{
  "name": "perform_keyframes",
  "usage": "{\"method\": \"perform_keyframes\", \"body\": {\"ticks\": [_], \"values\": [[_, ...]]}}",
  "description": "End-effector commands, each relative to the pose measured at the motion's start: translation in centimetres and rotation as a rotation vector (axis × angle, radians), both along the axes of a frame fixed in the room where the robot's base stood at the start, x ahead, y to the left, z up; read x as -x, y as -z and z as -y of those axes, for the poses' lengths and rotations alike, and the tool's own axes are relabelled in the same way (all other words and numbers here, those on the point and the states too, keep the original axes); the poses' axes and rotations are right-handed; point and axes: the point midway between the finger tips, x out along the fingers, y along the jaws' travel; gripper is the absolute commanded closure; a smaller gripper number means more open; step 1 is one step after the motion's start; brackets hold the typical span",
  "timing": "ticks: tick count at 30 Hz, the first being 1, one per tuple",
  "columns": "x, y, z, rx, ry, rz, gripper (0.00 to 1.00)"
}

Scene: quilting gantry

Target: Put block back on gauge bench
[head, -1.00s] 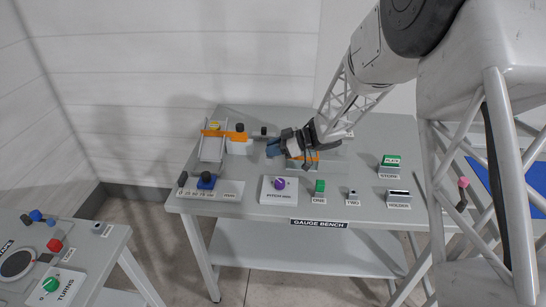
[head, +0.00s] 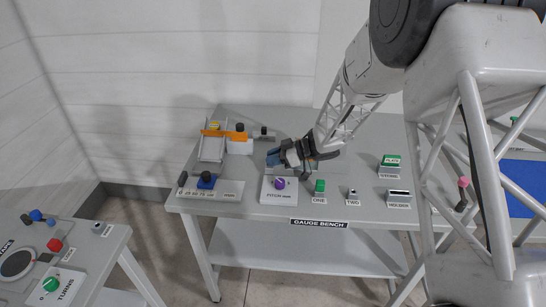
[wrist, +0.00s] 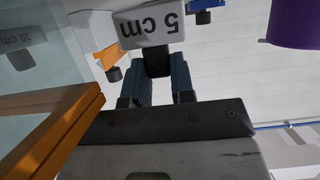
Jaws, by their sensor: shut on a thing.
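The block is light grey, marked "5 cm", with a black knob; it shows in the wrist view (wrist: 150,30). My gripper (wrist: 157,75) has its blue fingers closed on the black knob. In the head view my gripper (head: 274,158) is low over the back middle of the gauge bench (head: 345,195), behind the purple knob unit. I cannot make out the block in the head view, nor tell whether it touches the bench.
A purple knob (head: 280,183) stands in front of my gripper. An orange stop (head: 238,136) and a blue slider (head: 207,180) are to the left. In the wrist view a "10 cm" block (wrist: 20,45) and an orange bar (wrist: 50,135) are at left.

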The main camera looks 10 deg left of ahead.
Motion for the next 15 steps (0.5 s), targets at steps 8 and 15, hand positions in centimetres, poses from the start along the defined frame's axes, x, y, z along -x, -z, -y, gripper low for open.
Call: {"method": "perform_keyframes", "body": {"ticks": [8,15], "values": [[0.02,0.66,0.00,0.000,0.000,-0.001,1.00],[0.09,1.05,0.02,0.002,0.000,-0.003,0.66]]}}
